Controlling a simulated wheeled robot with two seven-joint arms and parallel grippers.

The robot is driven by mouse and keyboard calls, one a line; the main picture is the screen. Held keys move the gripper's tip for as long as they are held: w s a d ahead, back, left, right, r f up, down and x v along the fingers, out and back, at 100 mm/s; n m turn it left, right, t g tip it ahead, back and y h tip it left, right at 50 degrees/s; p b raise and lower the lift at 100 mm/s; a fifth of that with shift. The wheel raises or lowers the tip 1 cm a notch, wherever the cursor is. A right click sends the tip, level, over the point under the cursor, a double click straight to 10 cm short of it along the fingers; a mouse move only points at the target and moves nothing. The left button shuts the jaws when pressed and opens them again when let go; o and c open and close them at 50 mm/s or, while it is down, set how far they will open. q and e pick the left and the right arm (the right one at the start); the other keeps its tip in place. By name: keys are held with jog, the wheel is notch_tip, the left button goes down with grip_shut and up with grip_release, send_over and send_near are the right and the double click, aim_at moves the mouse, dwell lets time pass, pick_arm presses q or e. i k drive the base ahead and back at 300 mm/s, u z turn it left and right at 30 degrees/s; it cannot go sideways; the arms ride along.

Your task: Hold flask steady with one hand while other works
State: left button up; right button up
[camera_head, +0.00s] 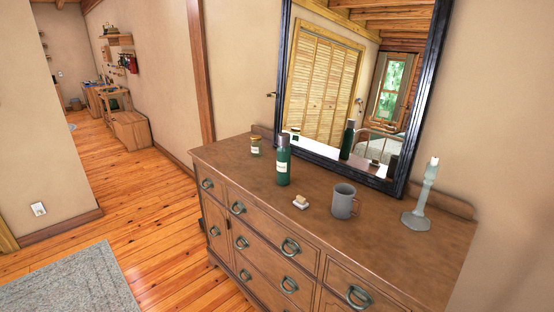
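A dark green flask (283,165) with a grey cap and a pale label stands upright on the wooden dresser (310,215), toward the back near the mirror. Nothing touches it. Neither of my grippers shows in the head view, so I cannot see whether they are open or shut.
A small jar (255,146) stands left of the flask. A small pale block-like item (300,203), a grey mug (343,201) and a candle holder with a candle (423,195) stand to the right. A dark-framed mirror (417,100) rises behind. Open wooden floor (160,225) lies left.

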aim_at(283, 154)
jog(key=k, duration=0.6)
jog(key=u, duration=0.55)
jog(key=i, duration=1.45)
jog(key=z, duration=0.65)
jog(key=i, duration=0.3)
jog(key=z, duration=0.25)
